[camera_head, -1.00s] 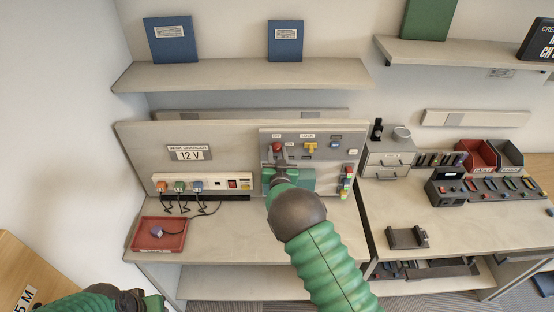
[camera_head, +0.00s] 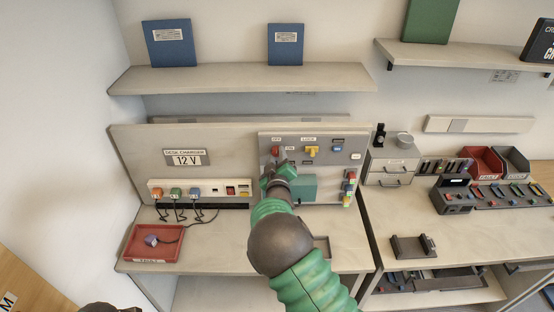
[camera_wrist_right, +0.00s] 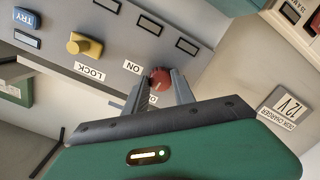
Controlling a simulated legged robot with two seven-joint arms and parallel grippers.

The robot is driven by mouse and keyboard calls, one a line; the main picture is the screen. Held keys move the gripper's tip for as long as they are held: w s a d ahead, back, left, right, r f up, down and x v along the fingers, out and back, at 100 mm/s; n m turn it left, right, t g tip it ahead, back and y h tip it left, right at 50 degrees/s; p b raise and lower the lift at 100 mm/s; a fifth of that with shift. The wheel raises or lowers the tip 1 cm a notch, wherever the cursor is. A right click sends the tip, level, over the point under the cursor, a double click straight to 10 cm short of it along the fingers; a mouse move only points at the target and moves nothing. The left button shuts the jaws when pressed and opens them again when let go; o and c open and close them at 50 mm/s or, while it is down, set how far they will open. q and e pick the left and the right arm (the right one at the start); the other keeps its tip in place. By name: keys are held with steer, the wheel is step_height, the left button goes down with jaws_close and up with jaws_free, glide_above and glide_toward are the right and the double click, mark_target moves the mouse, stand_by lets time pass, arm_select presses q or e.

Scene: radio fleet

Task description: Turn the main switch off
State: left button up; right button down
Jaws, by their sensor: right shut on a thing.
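The main switch is a red round knob (camera_head: 276,151) at the upper left of the grey panel (camera_head: 346,144), with OFF and ON labels by it. In the right wrist view the red knob (camera_wrist_right: 160,79) sits between my two fingertips, near the ON label. My right gripper (camera_head: 280,158) is shut on the knob, reaching up to the panel from below; it also shows in the right wrist view (camera_wrist_right: 159,88). The knob's pointer direction is hidden. Of my left arm only a dark bit shows at the bottom edge; its gripper is out of view.
A yellow LOCK knob (camera_head: 311,151) and a blue TRY button (camera_head: 337,149) are right of the red knob. Colored tags (camera_head: 349,188) hang at the panel's right. A charger strip (camera_head: 216,201) and a red tray (camera_head: 137,256) are on the left.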

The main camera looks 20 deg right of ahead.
steer(key=shift+f+n, duration=0.2)
steer(key=shift+n, duration=0.3)
steer(key=c, duration=1.3)
jaws_free()
steer(key=shift+o, duration=1.3)
steer(key=shift+w, duration=0.1)
